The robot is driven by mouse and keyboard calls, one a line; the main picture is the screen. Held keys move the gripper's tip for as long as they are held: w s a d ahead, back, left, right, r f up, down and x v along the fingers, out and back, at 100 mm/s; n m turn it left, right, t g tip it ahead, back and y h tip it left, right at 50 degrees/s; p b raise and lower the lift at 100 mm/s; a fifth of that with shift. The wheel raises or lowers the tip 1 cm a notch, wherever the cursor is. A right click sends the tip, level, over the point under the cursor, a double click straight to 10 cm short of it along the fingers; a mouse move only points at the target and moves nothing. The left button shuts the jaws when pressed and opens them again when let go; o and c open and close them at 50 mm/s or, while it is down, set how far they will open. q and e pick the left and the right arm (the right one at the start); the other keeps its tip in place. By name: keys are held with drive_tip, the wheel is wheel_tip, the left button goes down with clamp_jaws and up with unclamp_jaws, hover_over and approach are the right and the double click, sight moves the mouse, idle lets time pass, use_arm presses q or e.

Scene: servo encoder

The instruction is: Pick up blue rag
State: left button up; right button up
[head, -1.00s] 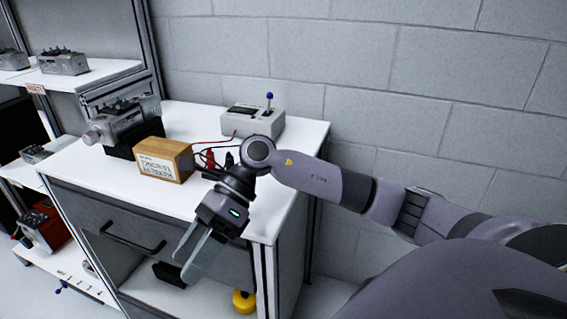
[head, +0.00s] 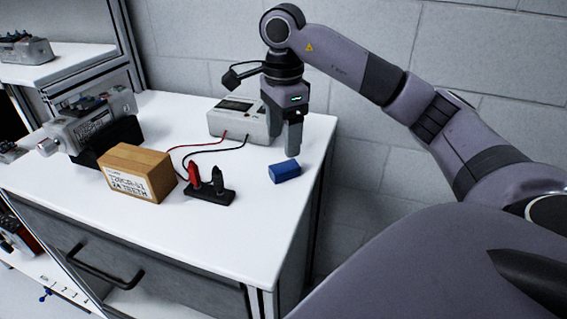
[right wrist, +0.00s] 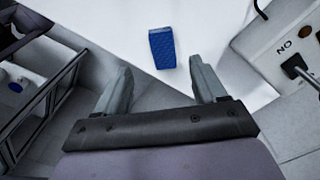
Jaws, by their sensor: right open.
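The blue rag (head: 285,171) lies as a small folded blue block on the white top of the cabinet, near its right edge. It also shows in the right wrist view (right wrist: 162,48), ahead of and between the two fingertips. My right gripper (head: 293,147) points down over the cabinet top, just behind the rag in the head view. In the right wrist view its fingers (right wrist: 161,68) are apart with nothing between them. The rag is clear of the fingers. My left gripper is not in view.
A grey power box (head: 240,120) stands behind and left of my right gripper, with red and black leads. A black base with red and black clips (head: 209,192) lies left of the rag. A cardboard box (head: 139,172) stands farther left. A block wall is behind.

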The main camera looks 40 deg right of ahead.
drive_tip(key=shift+f, duration=0.8)
drive_tip(key=shift+w+d+f, duration=0.1)
drive_tip(key=shift+f, duration=1.25)
drive_tip(key=shift+w+f, duration=0.1)
drive_tip(key=shift+f, duration=1.25)
drive_tip(key=c, duration=1.2)
drive_tip(key=shift+r, duration=0.2)
wheel_tip(320, 180, up, 8)
drive_tip(key=shift+f+p, duration=0.2)
drive_tip(key=shift+p, duration=0.3)
wheel_tip(320, 180, up, 12)
drive_tip(key=p, duration=0.5)
hover_over(283, 166)
